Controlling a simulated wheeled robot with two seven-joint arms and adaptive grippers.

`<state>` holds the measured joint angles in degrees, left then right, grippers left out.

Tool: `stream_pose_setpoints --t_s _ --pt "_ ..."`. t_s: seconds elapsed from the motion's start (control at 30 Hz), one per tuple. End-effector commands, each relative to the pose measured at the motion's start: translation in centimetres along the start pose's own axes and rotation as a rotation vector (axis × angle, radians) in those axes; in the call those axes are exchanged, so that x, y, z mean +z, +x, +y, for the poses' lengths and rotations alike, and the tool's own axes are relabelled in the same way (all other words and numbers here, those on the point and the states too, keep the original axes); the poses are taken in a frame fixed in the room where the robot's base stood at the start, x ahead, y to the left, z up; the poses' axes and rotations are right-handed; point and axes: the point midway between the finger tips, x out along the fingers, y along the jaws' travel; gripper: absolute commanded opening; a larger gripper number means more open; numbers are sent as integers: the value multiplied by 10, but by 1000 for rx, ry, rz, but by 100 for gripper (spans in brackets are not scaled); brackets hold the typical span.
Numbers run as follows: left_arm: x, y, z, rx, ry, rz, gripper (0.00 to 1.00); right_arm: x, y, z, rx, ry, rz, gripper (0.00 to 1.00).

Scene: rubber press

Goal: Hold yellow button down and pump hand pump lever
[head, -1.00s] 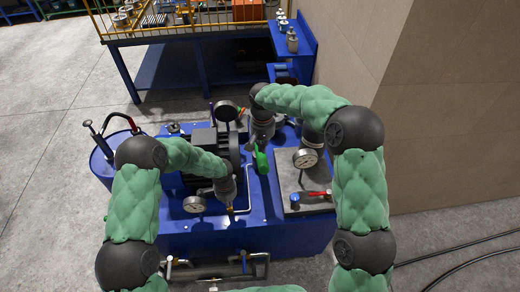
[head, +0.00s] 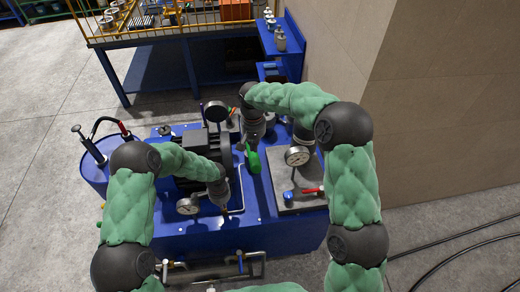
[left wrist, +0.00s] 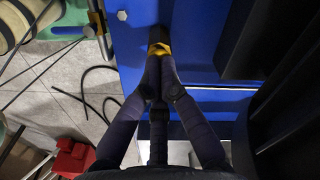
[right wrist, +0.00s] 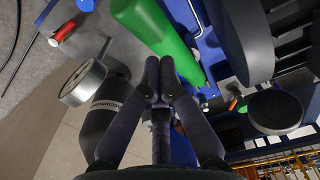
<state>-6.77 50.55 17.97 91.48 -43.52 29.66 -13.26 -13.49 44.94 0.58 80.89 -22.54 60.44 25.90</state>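The yellow button (left wrist: 159,48) shows in the left wrist view on the blue surface of the press unit, in a dark collar. My left gripper (left wrist: 159,68) is shut, with its fingertips together at the button's edge; they seem to touch it. In the head view the left gripper (head: 223,204) points down at the blue top and hides most of the button. The green pump lever (head: 254,160) stands right of the motor; it also shows in the right wrist view (right wrist: 163,35). My right gripper (right wrist: 160,76) is shut beside the lever; contact cannot be told.
A pressure gauge (head: 298,155) and a red-handled valve (head: 313,190) sit on the grey plate at right. Another gauge (head: 187,206) is left of my left gripper. A blue drum (head: 95,160) stands at left, a wall (head: 440,100) at right.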

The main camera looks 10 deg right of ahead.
Motion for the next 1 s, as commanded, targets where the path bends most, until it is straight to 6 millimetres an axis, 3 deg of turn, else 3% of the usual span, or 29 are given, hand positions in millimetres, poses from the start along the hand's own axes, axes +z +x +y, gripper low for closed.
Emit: stream_pose_setpoints --t_s 0.47,1.0 --pt "1 1 1 3 1 -2 0 0 2 0 0 0 -1 0" --pt "1 1 1 3 1 -2 0 0 33 0 1 0 -1 0"
